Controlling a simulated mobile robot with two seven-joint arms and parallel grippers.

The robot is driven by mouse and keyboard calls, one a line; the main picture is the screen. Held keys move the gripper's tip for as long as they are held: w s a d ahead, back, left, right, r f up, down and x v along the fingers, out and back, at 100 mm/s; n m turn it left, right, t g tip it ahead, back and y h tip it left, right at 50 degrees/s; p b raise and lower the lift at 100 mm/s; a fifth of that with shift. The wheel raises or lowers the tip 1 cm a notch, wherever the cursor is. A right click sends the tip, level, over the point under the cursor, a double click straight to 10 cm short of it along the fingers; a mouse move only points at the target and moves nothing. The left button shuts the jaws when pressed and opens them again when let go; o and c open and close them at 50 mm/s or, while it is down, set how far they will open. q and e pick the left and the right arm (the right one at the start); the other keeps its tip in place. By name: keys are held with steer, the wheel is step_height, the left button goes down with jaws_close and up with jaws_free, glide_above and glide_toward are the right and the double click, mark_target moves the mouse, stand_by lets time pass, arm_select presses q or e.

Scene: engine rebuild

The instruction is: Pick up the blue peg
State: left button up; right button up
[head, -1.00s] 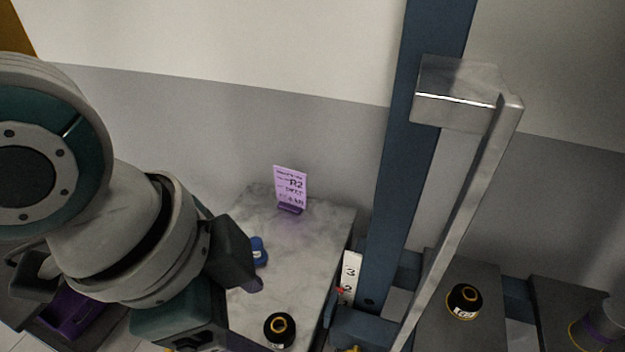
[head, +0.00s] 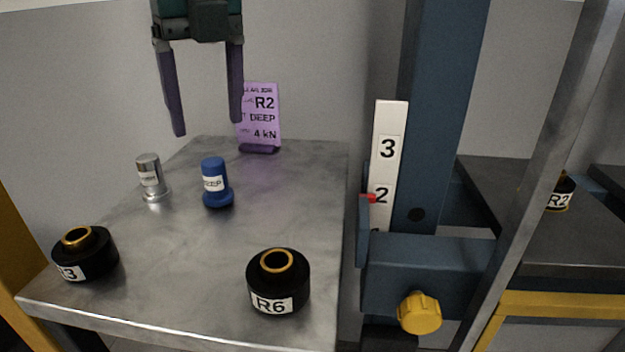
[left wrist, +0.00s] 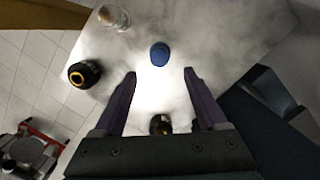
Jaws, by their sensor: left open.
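The blue peg (head: 216,183) stands upright on the grey metal table (head: 290,200), with a white label on its side. In the left wrist view the peg (left wrist: 160,54) shows from above, beyond the fingertips and between their lines. My left gripper (head: 207,127) points down with its purple fingers apart and empty, above and behind the peg in the head view. It also shows open in the left wrist view (left wrist: 160,75). The fingers do not touch the peg. My right gripper is in neither view.
A silver peg (head: 151,178) stands left of the blue one. Black bushings marked R6 (head: 278,282) and R3 (head: 86,254) sit near the front edge. A purple R2 card (head: 259,115) stands at the back. A blue press frame (head: 440,130) with a numbered scale (head: 387,160) rises at right.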

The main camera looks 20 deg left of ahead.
mark_target(213, 162)
arm_select(q)
steer(key=f, duration=0.3)
steer(key=a+f, duration=0.1)
steer(key=f, duration=0.5)
steer(key=shift+w+a+f+b, duration=0.15)
steer(key=shift+w+f+b, duration=0.1)
steer(key=shift+w+b, duration=0.1)
steer(key=shift+c, duration=0.2)
jaws_close()
